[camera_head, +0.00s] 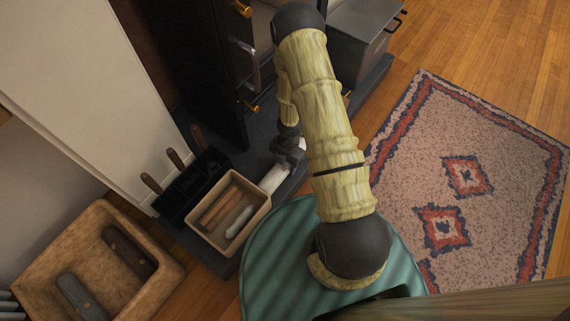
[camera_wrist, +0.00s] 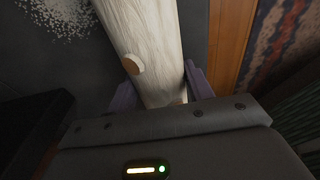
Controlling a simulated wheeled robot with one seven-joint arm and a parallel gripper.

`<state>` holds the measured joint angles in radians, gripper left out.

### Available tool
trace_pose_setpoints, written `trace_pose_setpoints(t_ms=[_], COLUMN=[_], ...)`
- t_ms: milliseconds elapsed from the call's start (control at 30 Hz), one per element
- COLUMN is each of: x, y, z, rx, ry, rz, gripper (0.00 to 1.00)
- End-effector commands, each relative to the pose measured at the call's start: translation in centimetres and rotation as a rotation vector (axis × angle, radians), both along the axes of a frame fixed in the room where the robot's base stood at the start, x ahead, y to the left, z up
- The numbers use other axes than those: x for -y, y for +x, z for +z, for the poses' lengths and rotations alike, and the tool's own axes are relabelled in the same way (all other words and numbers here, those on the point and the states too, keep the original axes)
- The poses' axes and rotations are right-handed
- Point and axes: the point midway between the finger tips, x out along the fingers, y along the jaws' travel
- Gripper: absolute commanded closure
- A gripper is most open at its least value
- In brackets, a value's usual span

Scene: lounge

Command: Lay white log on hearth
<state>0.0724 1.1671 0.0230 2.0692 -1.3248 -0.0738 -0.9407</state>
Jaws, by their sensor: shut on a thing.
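The white log (camera_wrist: 145,45) is pale with a round tan knot on its side. My gripper (camera_wrist: 161,90) is shut on it, with a finger on either side near one end. In the head view the white log (camera_head: 273,179) shows below my gripper (camera_head: 289,152), over the dark hearth (camera_head: 252,156) and close to a tan box. The dark hearth surface (camera_wrist: 75,65) lies behind the log in the wrist view. I cannot tell whether the log touches the hearth. The log's far end is cut off in the wrist view.
The tan box (camera_head: 253,222) holds several sticks. A black holder (camera_head: 190,187) with brown-handled tools stands beside it. A larger wooden crate (camera_head: 167,274) holds dark logs at lower left. The black stove (camera_head: 205,70) stands behind. Pale specks (camera_wrist: 62,17) lie on the hearth.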

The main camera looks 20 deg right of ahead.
Motion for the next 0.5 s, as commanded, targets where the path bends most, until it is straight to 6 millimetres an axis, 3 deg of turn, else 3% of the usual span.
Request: trace_pose_setpoints(t_ms=[167,200,300,500], x=[0.01,0.01,0.01,0.01], y=[0.02,0.01,0.01,0.01], z=[-0.29,-0.27,-0.23,-0.23], rx=[0.0,0.0,0.0,0.0], ry=[0.0,0.0,0.0,0.0], rz=[0.0,0.0,0.0,0.0], gripper=[0.84,0.45,0.27,0.27])
